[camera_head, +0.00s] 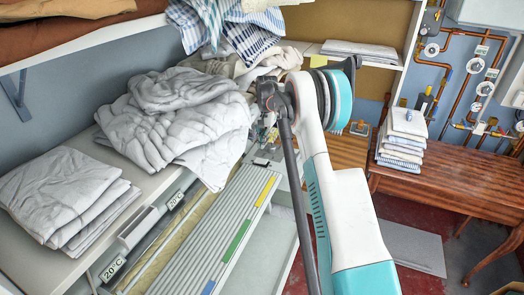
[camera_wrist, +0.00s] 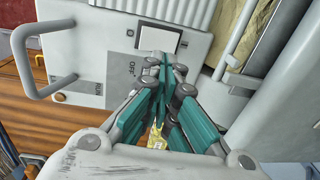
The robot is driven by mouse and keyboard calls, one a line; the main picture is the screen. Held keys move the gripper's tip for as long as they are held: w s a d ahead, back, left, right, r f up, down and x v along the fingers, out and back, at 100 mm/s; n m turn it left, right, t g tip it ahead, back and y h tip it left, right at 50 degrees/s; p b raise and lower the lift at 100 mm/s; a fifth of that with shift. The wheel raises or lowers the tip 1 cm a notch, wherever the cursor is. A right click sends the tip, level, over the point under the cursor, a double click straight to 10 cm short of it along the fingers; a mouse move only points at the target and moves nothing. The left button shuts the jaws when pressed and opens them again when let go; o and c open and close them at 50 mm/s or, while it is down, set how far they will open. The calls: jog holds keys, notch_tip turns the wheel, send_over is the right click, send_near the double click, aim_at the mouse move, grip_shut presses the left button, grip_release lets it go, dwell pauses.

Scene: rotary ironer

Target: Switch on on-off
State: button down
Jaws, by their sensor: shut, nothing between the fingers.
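In the wrist view a white rocker switch (camera_wrist: 158,39) sits in a dark recess on a light grey panel (camera_wrist: 192,45). I cannot tell whether the tips touch the panel. In the head view the rotary ironer (camera_head: 238,225) lies left of my arm; my arm hides the gripper and the switch there.
A grey handle (camera_wrist: 45,62) juts from the panel's left side, and a rail (camera_wrist: 238,40) runs at its right. Folded grey linen (camera_head: 65,195) and crumpled linen (camera_head: 180,120) lie on the ironer. A wooden table (camera_head: 450,190) holds a folded stack (camera_head: 402,140).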

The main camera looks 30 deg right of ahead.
jog(key=shift+s+d+r, duration=0.1)
jog(key=shift+r, duration=2.7)
